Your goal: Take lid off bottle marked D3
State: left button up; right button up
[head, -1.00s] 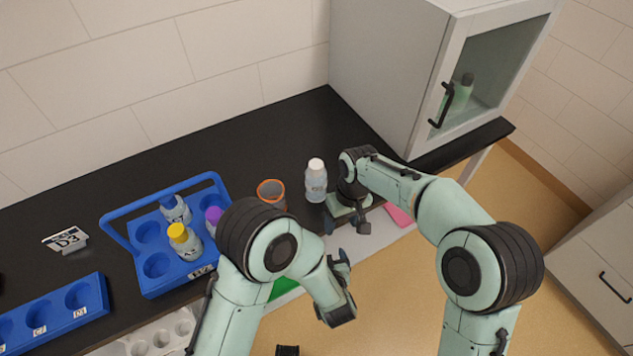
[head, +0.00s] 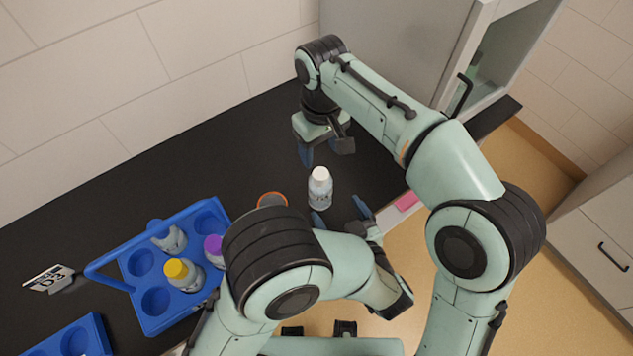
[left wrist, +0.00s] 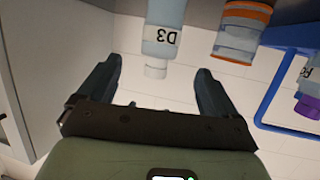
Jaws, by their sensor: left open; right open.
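The bottle marked D3 (head: 320,192) stands upright on the black bench with its white lid (head: 319,173) on. In the left wrist view the D3 label (left wrist: 162,36) and the lid (left wrist: 155,71) appear upside down, in line with the gap between my fingers. My left gripper (head: 340,214) is open and empty, just in front of the bottle, its fingers pointing toward it. No contact shows. My right gripper (head: 322,150) is open and empty, above the bench behind the bottle, with its fingers pointing down.
An orange-rimmed container (head: 272,199) stands left of the bottle, partly hidden by my left arm. A blue rack (head: 150,322) holds several bottles, with yellow (head: 176,268) and purple (head: 213,244) lids showing. A D3 sign (head: 48,278) is at left. A grey cabinet (head: 395,50) stands behind.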

aim_at(317, 180)
pick_arm(q)
jog(key=x, duration=1.2)
jog(key=shift+w+f, duration=0.1)
pick_arm(e)
jog(key=shift+s, duration=0.1)
